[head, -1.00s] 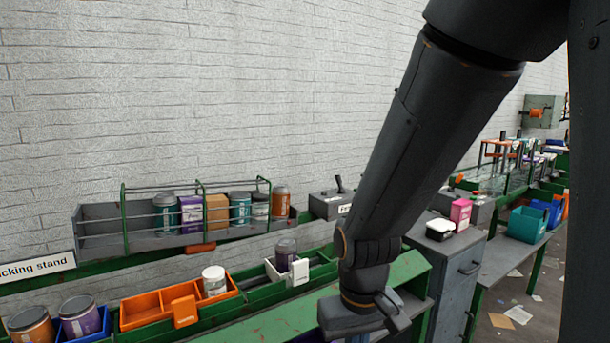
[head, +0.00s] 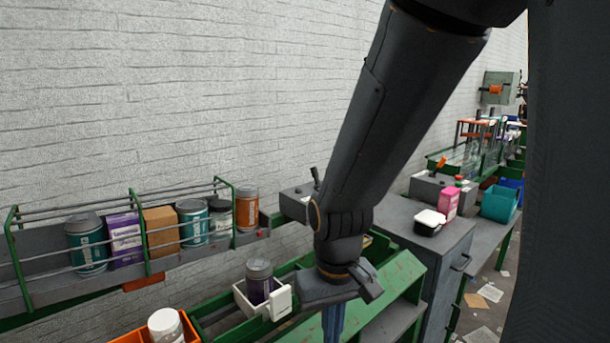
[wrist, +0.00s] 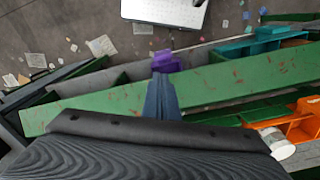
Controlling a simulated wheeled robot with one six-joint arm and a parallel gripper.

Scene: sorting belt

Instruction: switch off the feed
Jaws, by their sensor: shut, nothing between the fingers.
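A grey control box (head: 293,203) stands at the right end of the jar rack, by the wall. A short dark lever (head: 315,178) sticks up from its top, close to my arm. Its front label is mostly hidden behind my arm, so I cannot read it. My gripper (head: 333,322) points down over the green bench, in front of and below the box, apart from the lever. In the wrist view my gripper (wrist: 162,98) is shut and empty above the green rail. The lever does not show in the wrist view.
A white bin (head: 277,301) with a dark jar stands left of my gripper. The rack (head: 55,270) holds several jars and boxes. Another grey box with an orange lever (head: 441,162) is farther right. A grey cabinet (head: 433,270) stands right of my arm.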

